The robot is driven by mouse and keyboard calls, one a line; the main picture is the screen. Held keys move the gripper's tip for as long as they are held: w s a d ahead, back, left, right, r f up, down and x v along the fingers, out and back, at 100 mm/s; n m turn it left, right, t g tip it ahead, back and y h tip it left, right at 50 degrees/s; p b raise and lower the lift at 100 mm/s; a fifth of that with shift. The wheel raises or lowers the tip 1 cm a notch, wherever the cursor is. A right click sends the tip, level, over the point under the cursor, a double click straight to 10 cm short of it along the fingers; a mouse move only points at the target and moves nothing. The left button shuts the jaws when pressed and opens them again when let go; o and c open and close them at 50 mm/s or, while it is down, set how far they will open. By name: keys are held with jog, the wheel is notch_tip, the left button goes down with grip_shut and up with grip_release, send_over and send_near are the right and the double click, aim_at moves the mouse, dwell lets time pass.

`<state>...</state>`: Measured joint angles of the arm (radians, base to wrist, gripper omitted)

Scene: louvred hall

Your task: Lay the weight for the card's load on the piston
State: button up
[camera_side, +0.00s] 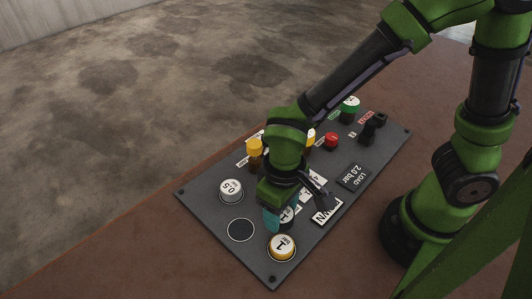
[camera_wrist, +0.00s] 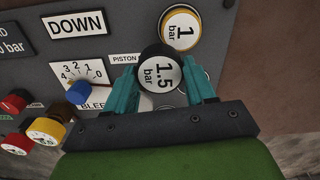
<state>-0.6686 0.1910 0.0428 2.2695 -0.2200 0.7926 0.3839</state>
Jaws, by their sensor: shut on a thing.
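My gripper (camera_wrist: 163,88) is shut on a black weight with a white face reading 1.5 bar (camera_wrist: 158,72), between its teal fingers. In the side view my gripper (camera_side: 280,217) is over the panel, partly hiding the weight. The PISTON label (camera_wrist: 124,58) is just left of the held weight in the wrist view. The piston itself is hidden or cannot be told apart. The load card (camera_side: 352,175) reads 2.0 bar. A yellow-rimmed 1 bar weight (camera_side: 282,247) and a white weight that seems to read 0.5 (camera_side: 231,190) sit on the panel. Whether the held weight touches anything is unclear.
A dark empty round spot (camera_side: 240,230) lies between the two resting weights. A DOWN card (camera_wrist: 76,24), a dial (camera_wrist: 66,71) and a blue knob (camera_wrist: 78,93) are near my gripper. Yellow, red and green knobs (camera_side: 349,106) stand along the panel's far part.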

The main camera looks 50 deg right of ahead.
jog(key=s+d, duration=0.4)
jog(key=s, duration=0.1)
jog(key=shift+s+d+r, duration=0.1)
jog(key=shift+d+r, duration=0.25)
jog(key=w+r, duration=0.8)
jog(key=w, duration=0.4)
jog(key=shift+a+f, duration=0.15)
jog(key=shift+f, duration=1.75)
jog(key=shift+a+f, duration=0.1)
jog(key=shift+f, duration=1.75)
jog(key=shift+s+f, duration=0.1)
jog(key=shift+f, duration=0.1)
jog(key=o, duration=1.4)
jog(key=shift+r, duration=0.15)
